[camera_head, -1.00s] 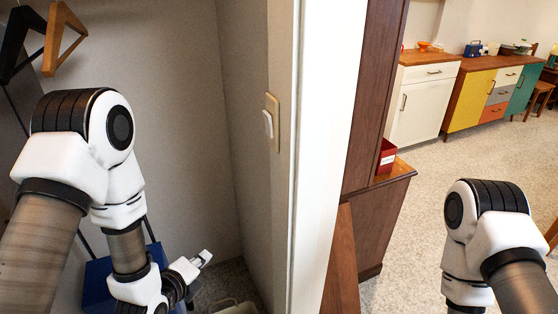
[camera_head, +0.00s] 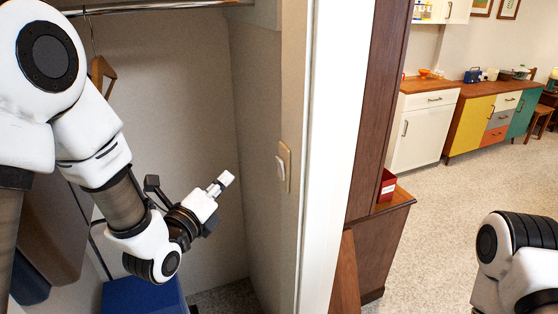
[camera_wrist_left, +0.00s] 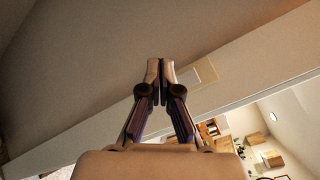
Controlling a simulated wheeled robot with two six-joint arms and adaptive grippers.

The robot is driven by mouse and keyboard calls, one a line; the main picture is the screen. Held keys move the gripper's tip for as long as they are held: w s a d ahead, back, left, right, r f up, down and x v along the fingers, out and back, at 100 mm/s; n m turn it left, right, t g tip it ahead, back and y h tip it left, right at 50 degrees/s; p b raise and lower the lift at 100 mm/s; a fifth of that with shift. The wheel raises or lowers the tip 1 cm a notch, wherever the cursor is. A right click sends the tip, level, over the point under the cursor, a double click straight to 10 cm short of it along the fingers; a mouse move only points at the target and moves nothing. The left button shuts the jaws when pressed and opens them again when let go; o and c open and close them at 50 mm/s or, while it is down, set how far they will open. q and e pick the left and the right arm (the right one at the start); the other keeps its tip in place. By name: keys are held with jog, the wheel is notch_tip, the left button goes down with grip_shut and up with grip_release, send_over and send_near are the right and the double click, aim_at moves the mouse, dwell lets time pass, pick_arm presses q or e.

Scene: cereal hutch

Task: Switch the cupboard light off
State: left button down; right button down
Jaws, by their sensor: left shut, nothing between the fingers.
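The light switch (camera_head: 283,166) is a cream plate with a white rocker on the cupboard's inner right wall. It also shows in the left wrist view (camera_wrist_left: 204,73), just right of the fingertips. My left gripper (camera_head: 226,179) is shut and empty, inside the cupboard to the left of the switch and slightly lower in the head view. A gap shows between its fingertips and the switch there. In the left wrist view the closed fingers (camera_wrist_left: 160,64) point toward the wall. My right arm shows at the lower right of the head view, but its gripper is out of frame.
The white door frame (camera_head: 325,150) stands right of the switch. A metal rail (camera_head: 160,8) with a wooden hanger (camera_head: 102,74) crosses the cupboard's top. A blue box (camera_head: 145,297) is below my left arm. A brown cabinet with a red box (camera_head: 388,185) stands outside.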

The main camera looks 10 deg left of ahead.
aim_at(280, 168)
pick_arm(q)
jog(key=shift+d+r, duration=0.1)
jog(key=w+d+p, duration=0.2)
jog(key=w+d, duration=0.2)
jog(key=d, duration=0.3)
jog(key=shift+w+r+p, duration=0.4)
jog(key=shift+r, duration=0.05)
dwell(1.1)
jog(key=shift+w+d, duration=0.25)
jog(key=shift+d, duration=0.15)
